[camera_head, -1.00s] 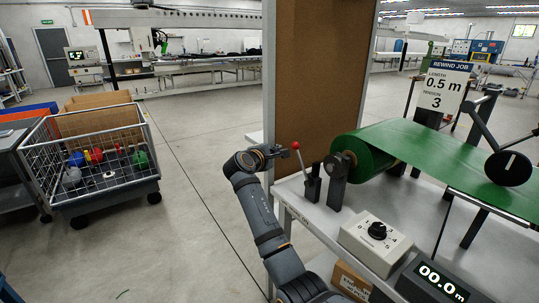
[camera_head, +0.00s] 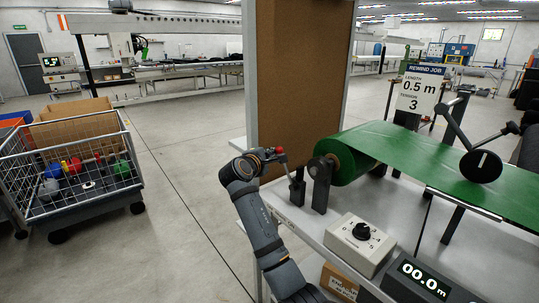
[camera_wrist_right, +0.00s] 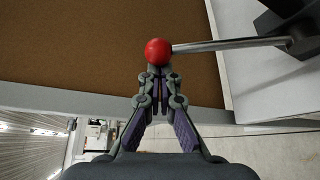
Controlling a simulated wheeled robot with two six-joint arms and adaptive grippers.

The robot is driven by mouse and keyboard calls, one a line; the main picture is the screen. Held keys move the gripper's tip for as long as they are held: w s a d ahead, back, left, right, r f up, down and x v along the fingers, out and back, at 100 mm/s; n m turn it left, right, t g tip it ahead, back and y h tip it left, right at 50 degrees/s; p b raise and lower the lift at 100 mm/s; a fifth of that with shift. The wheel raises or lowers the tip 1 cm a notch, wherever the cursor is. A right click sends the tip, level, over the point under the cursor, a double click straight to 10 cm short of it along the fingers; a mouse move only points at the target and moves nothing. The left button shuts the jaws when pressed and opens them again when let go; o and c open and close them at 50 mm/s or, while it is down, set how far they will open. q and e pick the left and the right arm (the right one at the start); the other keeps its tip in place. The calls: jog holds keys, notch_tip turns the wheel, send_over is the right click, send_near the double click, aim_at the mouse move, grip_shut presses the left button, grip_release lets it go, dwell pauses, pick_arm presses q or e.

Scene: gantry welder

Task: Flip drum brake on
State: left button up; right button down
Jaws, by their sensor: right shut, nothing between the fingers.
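The drum brake is a metal lever with a red ball knob (camera_head: 281,156) on a dark bracket (camera_head: 297,188) beside the green roll (camera_head: 349,160). In the head view the lever leans a little left. My right gripper (camera_head: 272,154) is at the knob from the left, its fingers shut with nothing between them. In the right wrist view the red knob (camera_wrist_right: 158,51) sits right at the closed fingertips (camera_wrist_right: 157,70), and the lever rod (camera_wrist_right: 230,45) runs right to its bracket (camera_wrist_right: 296,35). Whether the fingertips touch the knob is hard to tell. My left gripper is out of view.
A grey control box with a black dial (camera_head: 361,231) and a display reading 00.0 m (camera_head: 426,279) stand on the bench. A brown board (camera_head: 300,80) rises behind the lever. A wire cart (camera_head: 75,185) stands at left, with open floor between.

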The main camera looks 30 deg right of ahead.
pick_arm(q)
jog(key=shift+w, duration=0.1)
pick_arm(e)
jog(key=shift+s+r, duration=0.15)
jog(key=shift+r, duration=0.05)
jog(key=shift+s+r+m+t+h, duration=0.2)
jog(key=shift+s+r+m+t, duration=0.05)
jog(key=shift+s+m, duration=0.2)
jog(key=shift+s+r+m+t+h, duration=0.25)
jog(key=shift+s+m, duration=0.1)
jog(key=shift+s, duration=0.1)
pick_arm(q)
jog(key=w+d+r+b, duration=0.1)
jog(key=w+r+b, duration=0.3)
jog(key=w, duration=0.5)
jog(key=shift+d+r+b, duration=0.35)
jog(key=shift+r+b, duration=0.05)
jog(key=shift+b, duration=0.4)
pick_arm(e)
jog(key=s+r+m+t+h, duration=0.1)
jog(key=s+m+h, duration=0.1)
jog(key=s+m, duration=0.3)
jog(key=shift+s+d+r+h, duration=0.3)
jog(key=shift+s+h, duration=0.05)
jog(key=shift+s, duration=0.35)
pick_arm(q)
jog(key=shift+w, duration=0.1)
